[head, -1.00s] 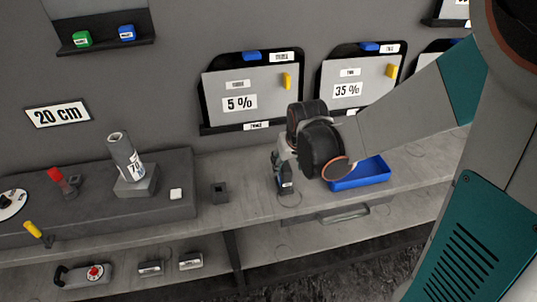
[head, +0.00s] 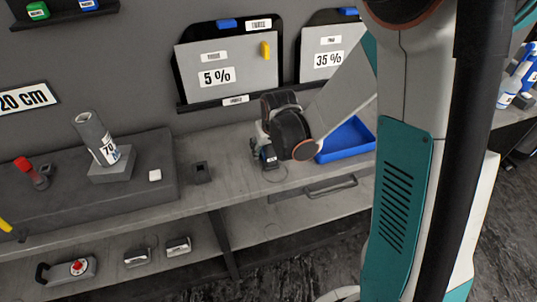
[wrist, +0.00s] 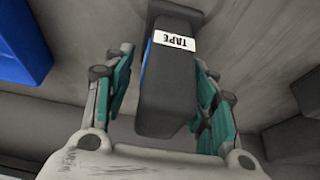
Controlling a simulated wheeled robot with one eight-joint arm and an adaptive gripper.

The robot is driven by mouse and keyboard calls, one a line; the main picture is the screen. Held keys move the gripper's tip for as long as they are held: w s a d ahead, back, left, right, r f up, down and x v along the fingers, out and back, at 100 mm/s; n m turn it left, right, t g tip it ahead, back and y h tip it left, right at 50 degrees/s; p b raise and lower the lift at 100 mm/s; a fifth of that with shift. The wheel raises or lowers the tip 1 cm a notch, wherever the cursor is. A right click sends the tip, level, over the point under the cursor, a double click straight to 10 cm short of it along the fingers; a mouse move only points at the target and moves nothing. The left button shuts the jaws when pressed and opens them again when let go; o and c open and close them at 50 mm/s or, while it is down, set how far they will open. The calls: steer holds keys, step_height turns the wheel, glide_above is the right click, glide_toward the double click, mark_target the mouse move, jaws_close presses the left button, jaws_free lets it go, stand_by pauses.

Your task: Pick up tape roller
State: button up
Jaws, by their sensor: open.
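The tape roller, a dark block with a blue edge and a white TAPE label (wrist: 166,75), stands between the open fingers of my gripper (wrist: 160,95) in the wrist view. Both teal finger pads are spread to either side of it, with a gap on each side. In the head view my gripper (head: 268,157) is low at the bench, left of the blue tray. There the roller is mostly hidden by my gripper and wrist.
The blue tray (head: 350,135) lies on the bench just right of my gripper. A small dark square holder (head: 201,172) stands to its left. Panels marked 5 % (head: 228,75) and 35 % (head: 325,48) are on the wall behind. The bench (head: 235,190) has free room in front.

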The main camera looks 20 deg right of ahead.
jaws_close()
steer(key=shift+r, duration=0.1)
